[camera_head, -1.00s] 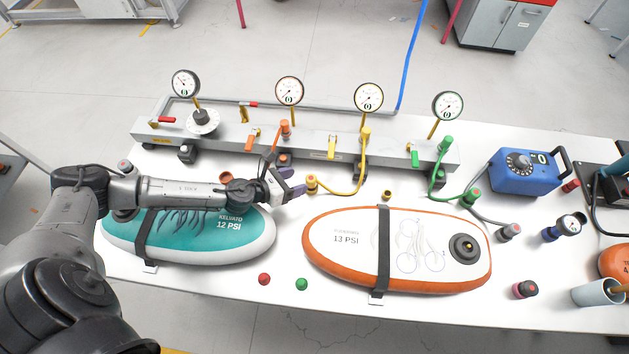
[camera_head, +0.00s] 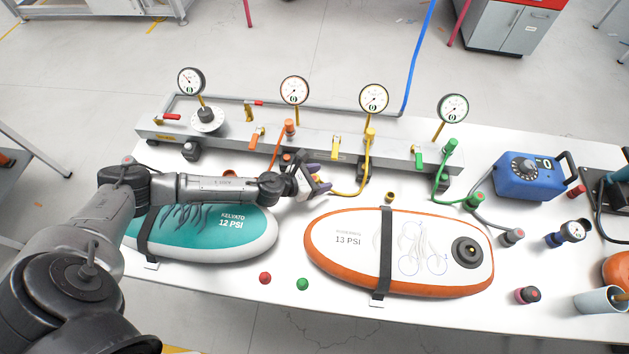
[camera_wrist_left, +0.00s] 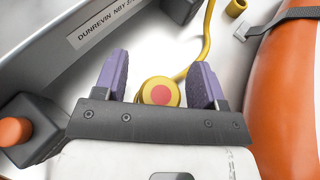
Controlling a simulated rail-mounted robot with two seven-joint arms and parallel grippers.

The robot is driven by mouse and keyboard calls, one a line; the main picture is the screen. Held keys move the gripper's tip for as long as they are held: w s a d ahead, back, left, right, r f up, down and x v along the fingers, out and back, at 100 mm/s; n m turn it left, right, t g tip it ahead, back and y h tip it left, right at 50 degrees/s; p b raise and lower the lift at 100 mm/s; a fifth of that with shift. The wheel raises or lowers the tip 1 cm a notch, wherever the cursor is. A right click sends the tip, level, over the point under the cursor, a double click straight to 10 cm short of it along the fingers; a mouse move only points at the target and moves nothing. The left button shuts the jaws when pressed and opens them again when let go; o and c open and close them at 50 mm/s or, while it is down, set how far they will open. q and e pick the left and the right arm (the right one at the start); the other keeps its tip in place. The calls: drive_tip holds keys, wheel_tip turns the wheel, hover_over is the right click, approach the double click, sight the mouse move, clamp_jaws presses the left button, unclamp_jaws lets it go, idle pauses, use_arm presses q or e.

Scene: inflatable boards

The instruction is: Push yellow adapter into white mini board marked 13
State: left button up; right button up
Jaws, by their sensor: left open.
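The yellow adapter (camera_wrist_left: 159,92), with a red round end, sits between the two purple fingers of my left gripper (camera_wrist_left: 160,80) in the left wrist view. The fingers are open, with a gap on the adapter's right side. In the head view my left gripper (camera_head: 318,183) reaches over the table at the yellow hose's (camera_head: 357,192) end and mostly hides the adapter. The white mini board marked 13 PSI (camera_head: 345,262) has an orange rim, a black strap and a dark round valve (camera_head: 467,250) at its right. My right gripper is not in view.
A teal board marked 12 PSI (camera_head: 220,245) lies under my left arm. The grey manifold (camera_head: 330,145) with gauges runs behind. A red cap (camera_head: 265,278) and a green cap (camera_head: 302,284) lie in front. A blue pump box (camera_head: 530,176) stands at right.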

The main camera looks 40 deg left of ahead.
use_arm(q)
drive_tip(key=c, duration=1)
drive_tip(key=shift+c, duration=0.2)
